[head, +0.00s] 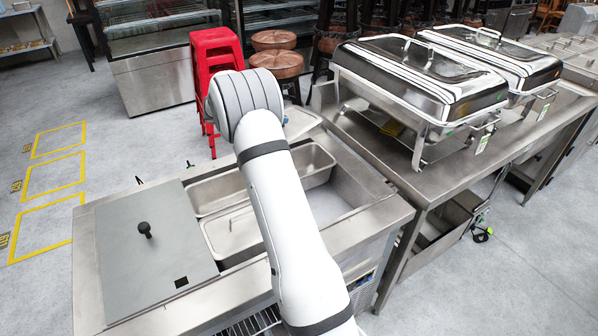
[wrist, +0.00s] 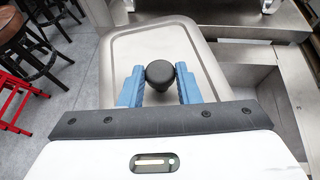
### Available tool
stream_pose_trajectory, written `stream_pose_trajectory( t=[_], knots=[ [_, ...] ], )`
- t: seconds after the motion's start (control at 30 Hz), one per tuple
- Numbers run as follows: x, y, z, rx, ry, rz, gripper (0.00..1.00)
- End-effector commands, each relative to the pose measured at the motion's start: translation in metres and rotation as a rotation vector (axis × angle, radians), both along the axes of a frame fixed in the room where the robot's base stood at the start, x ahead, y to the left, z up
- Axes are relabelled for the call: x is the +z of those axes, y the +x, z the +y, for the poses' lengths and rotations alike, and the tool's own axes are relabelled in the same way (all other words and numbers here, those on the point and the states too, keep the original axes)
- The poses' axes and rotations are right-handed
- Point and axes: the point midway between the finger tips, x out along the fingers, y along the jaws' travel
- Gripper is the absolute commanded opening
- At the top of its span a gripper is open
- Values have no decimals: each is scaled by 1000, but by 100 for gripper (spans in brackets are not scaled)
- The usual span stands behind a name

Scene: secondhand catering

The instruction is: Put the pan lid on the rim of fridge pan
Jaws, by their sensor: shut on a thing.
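The pan lid (wrist: 140,50) is a flat steel lid with rounded corners and a black knob (wrist: 160,75), seen in the wrist view. My gripper (wrist: 160,88) is shut on this knob, with one blue finger on each side. In the head view my arm hides the gripper and most of the lid; a pale corner (head: 302,122) shows right of the arm. A long steel fridge pan (head: 206,193) sits in the counter well, partly behind my arm. Whether the lid touches anything beneath it cannot be told.
A second steel piece with a handle (head: 232,238) lies in the well near a grey cover with a black knob (head: 145,257). An open bay (head: 328,203) is right of my arm. Chafing dishes (head: 420,80) stand on the right table. Red stools (head: 215,50) stand behind.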

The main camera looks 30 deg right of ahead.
Motion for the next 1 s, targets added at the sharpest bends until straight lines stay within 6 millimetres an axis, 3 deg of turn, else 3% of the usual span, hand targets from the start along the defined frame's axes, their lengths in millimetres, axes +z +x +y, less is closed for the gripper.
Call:
stream_pose_trajectory(
  t=[0.03, 0.1, 0.3, 0.6, 0.87, 1.0],
  knots=[
    [-20, -2, -16, -77, 0, 0, 0],
    [-34, -7, -30, -169, -2, 0, 0],
    [-55, -15, -48, -301, -3, -3, 0],
    [-105, -16, -50, -316, -2, 0, 0],
    [-127, -16, -50, -315, -3, -2, 0],
    [-147, -16, -51, -314, -3, -1, 0]
  ],
)
